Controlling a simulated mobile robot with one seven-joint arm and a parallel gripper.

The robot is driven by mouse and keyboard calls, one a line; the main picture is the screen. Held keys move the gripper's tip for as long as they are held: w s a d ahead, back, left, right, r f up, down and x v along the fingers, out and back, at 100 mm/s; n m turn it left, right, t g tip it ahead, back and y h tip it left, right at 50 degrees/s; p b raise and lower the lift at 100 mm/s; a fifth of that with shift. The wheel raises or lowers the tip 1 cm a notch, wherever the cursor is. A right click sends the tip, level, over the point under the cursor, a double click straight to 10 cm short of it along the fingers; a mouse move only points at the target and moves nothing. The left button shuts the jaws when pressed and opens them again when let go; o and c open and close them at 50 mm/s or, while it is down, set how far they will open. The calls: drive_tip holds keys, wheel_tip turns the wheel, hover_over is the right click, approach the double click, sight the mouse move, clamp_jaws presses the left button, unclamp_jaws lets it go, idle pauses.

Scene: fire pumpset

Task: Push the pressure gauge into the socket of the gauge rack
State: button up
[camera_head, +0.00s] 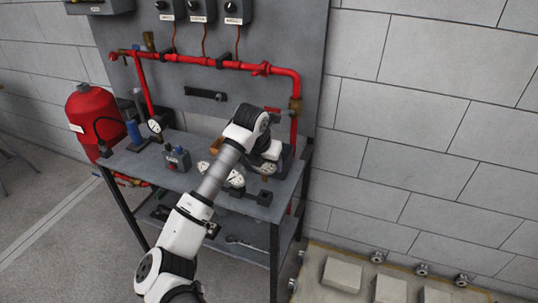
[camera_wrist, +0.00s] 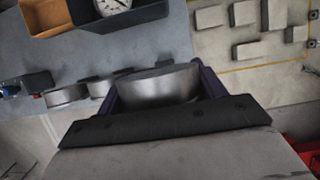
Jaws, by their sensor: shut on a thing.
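My gripper (camera_wrist: 160,88) shows its dark fingers on both sides of a silver round body, which I take to be the pressure gauge (camera_wrist: 157,88). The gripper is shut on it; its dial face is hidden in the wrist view. In the head view my gripper and wrist stand over the right part of the bench and hide most of the held gauge. White round parts (camera_head: 235,178) show beside and below my arm. Silver round bodies (camera_wrist: 67,95) sit left of the held gauge in the wrist view. I cannot make out the rack's socket.
The wrist view shows an orange bin (camera_wrist: 50,24) and a dark bin (camera_wrist: 128,19) with a white-dial gauge (camera_wrist: 113,4) in it. A small control box (camera_head: 177,159) stands on the bench (camera_head: 145,169). Red pipes (camera_head: 190,59) run behind. A pallet with blocks (camera_head: 343,273) lies right.

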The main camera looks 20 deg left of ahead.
drive_tip(key=shift+s+f, duration=0.2)
drive_tip(key=shift+f+b, duration=1.15)
drive_tip(key=shift+f, duration=1.15)
drive_tip(key=shift+w+f+b, duration=0.1)
drive_tip(key=shift+f+b, duration=1.65)
drive_tip(key=shift+f, duration=0.05)
drive_tip(key=o, duration=1.2)
